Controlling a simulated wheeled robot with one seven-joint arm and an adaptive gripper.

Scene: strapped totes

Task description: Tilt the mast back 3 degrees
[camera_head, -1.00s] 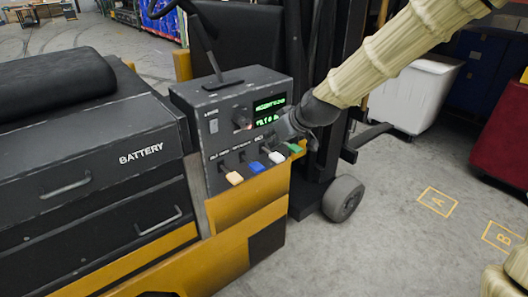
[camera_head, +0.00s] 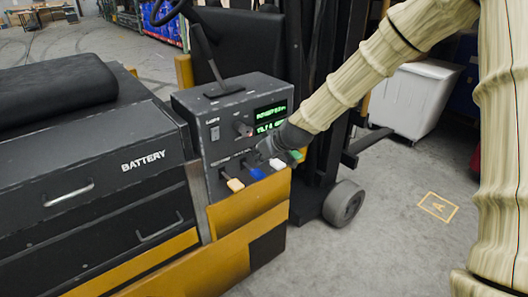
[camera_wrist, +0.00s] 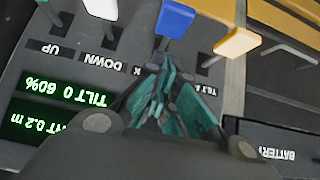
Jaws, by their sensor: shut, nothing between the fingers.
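The forklift's control panel (camera_head: 225,143) has a row of levers along its lower edge. They have orange (camera_head: 235,184), blue (camera_head: 257,174), white (camera_head: 277,164) and green (camera_head: 296,155) knobs. My gripper (camera_wrist: 168,65) is shut and empty, its teal fingers close to the panel by the stem of the blue lever (camera_wrist: 176,17). I cannot tell whether they touch it. The orange lever (camera_wrist: 238,42) and white lever (camera_wrist: 101,8) stand on either side. The green display (camera_wrist: 65,92) reads upside down "TILT 0 60%". The mast (camera_head: 335,70) stands behind the panel, partly hidden by my arm.
A black battery box (camera_head: 90,160) is left of the panel. A grey switch and a round reddish knob (camera_head: 243,130) sit above the levers. A white bin (camera_head: 415,98) stands at the back right. The floor to the right, with a yellow "A" mark (camera_head: 438,206), is clear.

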